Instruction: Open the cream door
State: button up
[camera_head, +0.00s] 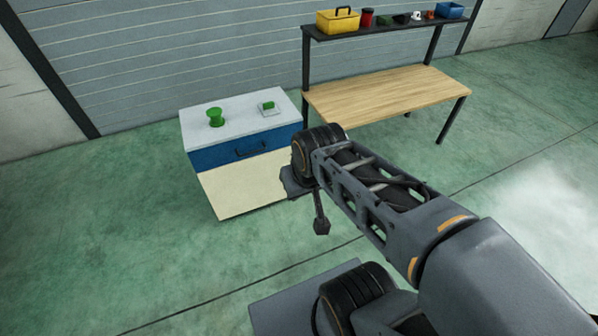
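The cream door (240,188) is the lower front panel of a small cabinet, below a blue drawer front (222,157) with a black bar handle (250,149). The door looks flush with the cabinet front, but my arm hides its right edge. No handle on the door shows. My gripper (320,227) hangs from the end of my arm, in front of or beside the door's right edge in the picture. Only one dark finger-like part shows clearly, so its opening and any contact with the door cannot be made out.
A green spool-shaped thing (215,117) and a small green-and-grey item (269,108) stand on the cabinet's pale top (240,112). A wooden workbench (390,92) stands to the right, with a yellow toolbox (338,22) and several small items on its shelf. The green floor at left is clear.

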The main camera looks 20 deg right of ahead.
aim_at(242, 186)
jog(key=z, duration=0.25)
jog(key=i, duration=1.1)
jog(key=u, duration=0.5)
